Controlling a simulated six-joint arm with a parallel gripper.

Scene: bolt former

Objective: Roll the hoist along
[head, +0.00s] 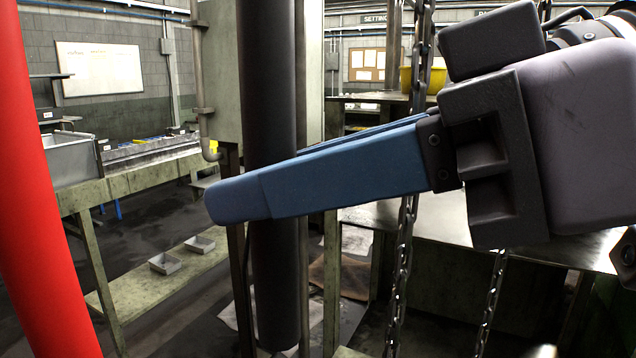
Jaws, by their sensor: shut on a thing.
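A thick dark upright bar (267,80) comes down from the top of the head view and ends near the bottom edge. My gripper (262,180) reaches in from the right with long blue fingers, one in front of the bar and one behind it. It is shut on the bar at about mid-height. The far fingertip is hidden behind the bar. Steel chains (402,275) hang behind my gripper, and another chain length (491,300) hangs further right. The body of the hoist is out of view, and I cannot see how the bar joins it.
A red post (35,200) stands close at the left. A grey-green cabinet (218,75) is behind the bar. A worn bench (130,180) with small grey trays (165,263) on its lower shelf stands at left. A metal-topped table (445,218) is behind my gripper.

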